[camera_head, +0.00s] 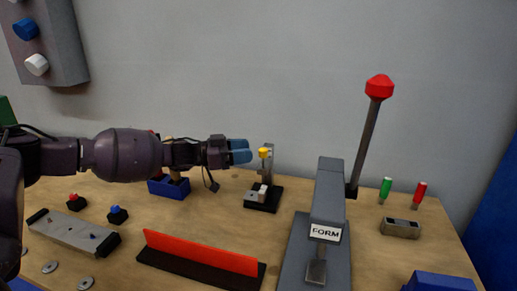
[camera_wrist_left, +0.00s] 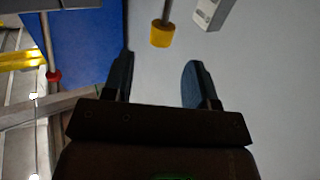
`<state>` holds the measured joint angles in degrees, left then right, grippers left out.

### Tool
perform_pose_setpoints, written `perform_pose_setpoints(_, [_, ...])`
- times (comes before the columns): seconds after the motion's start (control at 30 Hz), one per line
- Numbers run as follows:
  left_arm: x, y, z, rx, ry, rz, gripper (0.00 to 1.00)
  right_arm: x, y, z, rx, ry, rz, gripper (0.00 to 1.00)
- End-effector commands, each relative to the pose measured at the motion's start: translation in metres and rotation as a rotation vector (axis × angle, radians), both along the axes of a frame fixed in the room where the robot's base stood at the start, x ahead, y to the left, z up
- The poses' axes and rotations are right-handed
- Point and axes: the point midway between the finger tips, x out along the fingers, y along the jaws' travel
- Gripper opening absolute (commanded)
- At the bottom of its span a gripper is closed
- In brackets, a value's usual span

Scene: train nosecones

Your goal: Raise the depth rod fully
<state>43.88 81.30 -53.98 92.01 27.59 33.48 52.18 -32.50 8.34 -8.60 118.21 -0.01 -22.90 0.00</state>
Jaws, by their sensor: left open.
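The depth rod has a yellow cap (camera_head: 264,152) and stands on a small fixture with a grey upright post and a black base (camera_head: 262,204). In the left wrist view the yellow cap (camera_wrist_left: 161,36) and a short length of rod show just beyond the fingertips. My left gripper (camera_head: 240,151) is at cap height, just left of it. In the left wrist view my left gripper (camera_wrist_left: 159,75) is open, with nothing between its blue fingers. The cap appears in line with the gap, apart from both fingers. My right gripper is not in view.
A grey press labelled FORM (camera_head: 326,232) with a red-knobbed lever (camera_head: 379,88) stands right of the fixture. A blue holder (camera_head: 169,187) is under my left arm. Green and red pegs (camera_head: 386,187) stand at right.

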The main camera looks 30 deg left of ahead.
Motion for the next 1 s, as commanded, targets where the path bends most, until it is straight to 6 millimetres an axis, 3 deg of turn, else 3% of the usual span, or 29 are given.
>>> perform_pose_setpoints(0.3, [-0.021, 0.024, 0.000, 0.000, 0.000, 0.000, 0.53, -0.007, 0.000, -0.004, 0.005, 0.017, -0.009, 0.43])
perform_pose_setpoints(0.9, [-0.022, 0.025, 0.000, 0.000, 0.000, -0.001, 0.53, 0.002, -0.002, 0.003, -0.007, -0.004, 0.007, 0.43])
perform_pose_setpoints(1.0, [-0.023, 0.025, 0.008, 0.000, -0.007, -0.001, 0.53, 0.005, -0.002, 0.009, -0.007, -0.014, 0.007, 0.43])
